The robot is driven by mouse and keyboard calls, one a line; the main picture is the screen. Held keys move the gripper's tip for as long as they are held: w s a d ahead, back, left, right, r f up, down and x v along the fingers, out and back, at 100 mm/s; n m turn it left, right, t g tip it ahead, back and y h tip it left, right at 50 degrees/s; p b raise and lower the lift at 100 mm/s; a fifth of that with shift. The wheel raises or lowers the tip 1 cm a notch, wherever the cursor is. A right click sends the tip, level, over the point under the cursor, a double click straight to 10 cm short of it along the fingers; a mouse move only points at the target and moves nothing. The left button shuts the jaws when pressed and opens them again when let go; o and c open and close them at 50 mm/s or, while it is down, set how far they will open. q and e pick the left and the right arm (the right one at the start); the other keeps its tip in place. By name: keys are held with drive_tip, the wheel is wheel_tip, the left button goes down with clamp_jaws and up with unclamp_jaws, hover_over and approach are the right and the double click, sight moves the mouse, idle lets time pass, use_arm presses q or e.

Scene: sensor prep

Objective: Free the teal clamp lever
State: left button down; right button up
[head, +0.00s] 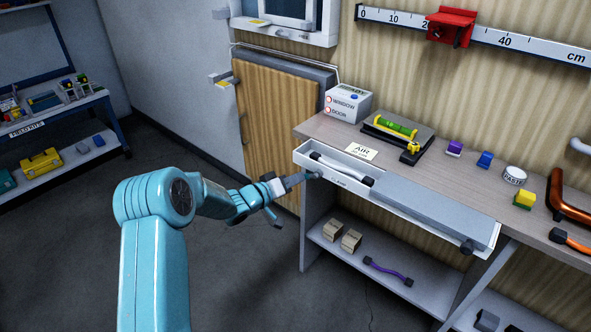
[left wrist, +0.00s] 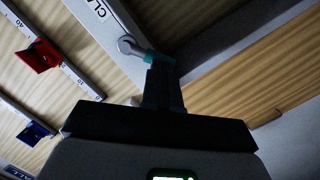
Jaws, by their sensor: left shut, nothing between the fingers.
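The teal clamp lever (head: 314,175) is a small piece at the left end of the white tray (head: 428,233) along the bench front. In the left wrist view its teal part (left wrist: 154,54) runs from a round grey pivot (left wrist: 127,45) on the white face, beside lettering that starts "CL". My left gripper (head: 301,178) reaches in from the left, its tips right at the lever. In the left wrist view the gripper's dark fingers (left wrist: 163,84) are shut and empty, and overlap the lever's end. I cannot tell whether they touch it. My right gripper is not in view.
A white tube with dark ends (head: 341,168) lies in the tray beside a grey cover (head: 425,205). The bench top (head: 312,127) holds a READY box (head: 347,103), a green level (head: 395,127) and small blocks. Boxes stand on the shelf below. Open floor lies left.

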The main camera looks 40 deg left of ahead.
use_arm(q)
drive_tip(key=shift+d+f+n+t+h+p, duration=0.1)
drive_tip(key=shift+d+f+n+h+p, duration=0.15)
drive_tip(key=shift+n, duration=0.4)
drive_tip(key=shift+d+f+n+t+h+p, duration=0.1)
drive_tip(key=shift+f+n, duration=0.2)
drive_tip(key=shift+n, duration=0.4)
drive_tip(key=shift+d+f+n+t+h+p, duration=0.1)
drive_tip(key=shift+d+f+n+h+p, duration=0.15)
drive_tip(key=shift+n, duration=0.4)
idle(0.8)
drive_tip(key=shift+d+f+n+t+b, duration=0.2)
drive_tip(key=shift+d+f+n, duration=0.1)
drive_tip(key=shift+n, duration=0.55)
drive_tip(key=shift+d+f+n+t+b, duration=0.15)
drive_tip(key=shift+d+f+n, duration=0.1)
drive_tip(key=shift+n, duration=0.6)
idle(1.0)
idle(0.4)
